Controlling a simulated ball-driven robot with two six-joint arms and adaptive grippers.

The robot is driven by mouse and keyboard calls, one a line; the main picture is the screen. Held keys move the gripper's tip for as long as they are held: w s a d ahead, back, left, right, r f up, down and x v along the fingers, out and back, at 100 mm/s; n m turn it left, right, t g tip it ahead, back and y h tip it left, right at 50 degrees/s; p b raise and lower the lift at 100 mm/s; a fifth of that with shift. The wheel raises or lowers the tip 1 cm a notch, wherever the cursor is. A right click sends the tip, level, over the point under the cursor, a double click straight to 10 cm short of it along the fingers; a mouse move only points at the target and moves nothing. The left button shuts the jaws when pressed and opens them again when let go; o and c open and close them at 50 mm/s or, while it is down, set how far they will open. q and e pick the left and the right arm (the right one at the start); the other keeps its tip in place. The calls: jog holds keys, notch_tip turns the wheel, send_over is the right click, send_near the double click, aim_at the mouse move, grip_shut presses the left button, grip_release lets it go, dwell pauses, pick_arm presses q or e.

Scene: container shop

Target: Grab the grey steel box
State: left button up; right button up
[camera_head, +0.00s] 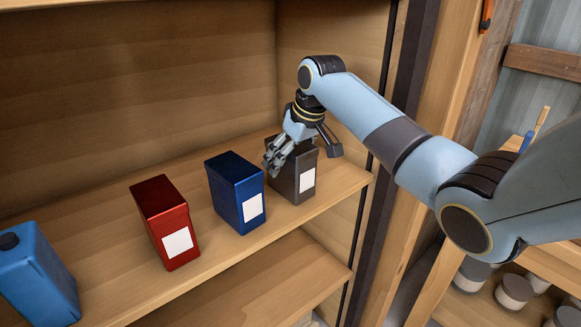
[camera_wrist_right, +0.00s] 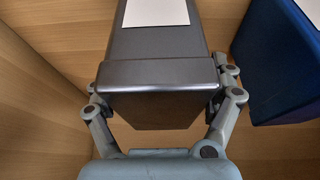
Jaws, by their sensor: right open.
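The grey steel box (camera_head: 297,183) stands upright on the wooden shelf, last in the row on the right, with a white label on its front. My right gripper (camera_head: 277,160) is at the top of this box and hides part of it. In the right wrist view the grey steel box (camera_wrist_right: 160,75) fills the middle. The open fingers of my right gripper (camera_wrist_right: 160,100) lie on either side of its top end, close to the sides. I cannot tell whether they touch it. My left gripper is not in view.
A blue box (camera_head: 236,192) stands just left of the grey box and also shows in the right wrist view (camera_wrist_right: 285,60). A red box (camera_head: 164,222) and a light-blue canister (camera_head: 40,277) stand further left. The shelf's side wall (camera_head: 330,100) is close on the right.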

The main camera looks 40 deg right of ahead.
jog(key=shift+c, duration=1.6)
jog(key=c, duration=1.1)
jog(key=shift+c, duration=1.4)
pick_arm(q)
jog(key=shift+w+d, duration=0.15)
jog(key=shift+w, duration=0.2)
pick_arm(e)
jog(key=shift+c, duration=0.2)
jog(key=shift+w+r, duration=0.1)
jog(key=shift+r, duration=0.1)
